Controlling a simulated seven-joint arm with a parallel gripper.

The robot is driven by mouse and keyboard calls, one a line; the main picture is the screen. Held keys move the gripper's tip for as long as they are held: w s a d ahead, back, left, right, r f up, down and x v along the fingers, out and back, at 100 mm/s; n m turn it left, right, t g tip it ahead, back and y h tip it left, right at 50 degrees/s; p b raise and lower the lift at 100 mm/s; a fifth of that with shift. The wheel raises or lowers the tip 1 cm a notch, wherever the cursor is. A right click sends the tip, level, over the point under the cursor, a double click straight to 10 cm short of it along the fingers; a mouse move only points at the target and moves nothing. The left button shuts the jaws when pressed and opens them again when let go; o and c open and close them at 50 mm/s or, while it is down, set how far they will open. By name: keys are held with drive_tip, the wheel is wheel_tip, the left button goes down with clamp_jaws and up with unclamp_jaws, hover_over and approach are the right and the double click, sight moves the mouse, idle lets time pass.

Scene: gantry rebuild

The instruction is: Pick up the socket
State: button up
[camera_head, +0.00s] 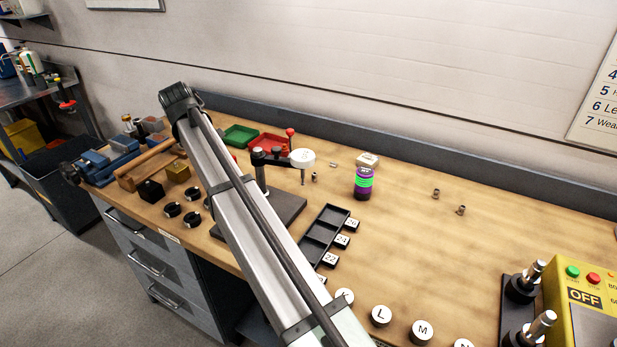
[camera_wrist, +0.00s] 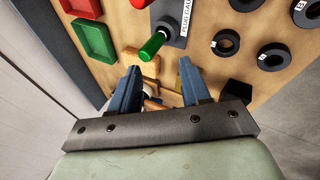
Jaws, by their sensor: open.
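Several small metal cylinders that look like sockets stand on the bench in the head view: one (camera_head: 436,193) and another (camera_head: 461,210) on the open right part, and one (camera_head: 315,177) left of the purple-green container. I cannot tell which is the socket meant. My gripper (camera_wrist: 159,68) is open, with two blue fingers apart and nothing clearly held between them. In the wrist view it is over the left part of the bench, near a green-handled gauge (camera_wrist: 152,46). None of these cylinders is clearly visible there. My gripper's end is not clear in the head view.
The purple-green container (camera_head: 364,183) stands mid-bench. A black tray (camera_head: 322,232) with number tags, a stand with a white dial (camera_head: 302,158) and lettered discs (camera_head: 381,316) are nearby. A yellow control box (camera_head: 585,300) is at right. The right middle of the bench is mostly clear.

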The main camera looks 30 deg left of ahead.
drive_tip(key=w+d+r+m+h, duration=0.1)
drive_tip(key=w+d+r, duration=0.2)
drive_tip(key=w+d, duration=0.4)
drive_tip(key=w+d+r+m+h, duration=0.1)
drive_tip(key=w+d+r, duration=0.1)
drive_tip(key=w+d, duration=0.5)
drive_tip(key=g+h, duration=0.1)
drive_tip(key=g, duration=0.4)
hover_over(314, 180)
wheel_tip(314, 180, down, 4)
drive_tip(key=f, duration=0.7)
drive_tip(key=shift+w+d+f, duration=0.1)
drive_tip(key=shift+w+d, duration=0.05)
drive_tip(key=shift+w, duration=0.2)
drive_tip(key=shift+a+f, duration=0.15)
drive_tip(key=shift+f, duration=1.25)
drive_tip(key=shift+a+f, duration=0.1)
drive_tip(key=shift+f, duration=1.3)
drive_tip(key=shift+c, duration=0.5)
clamp_jaws()
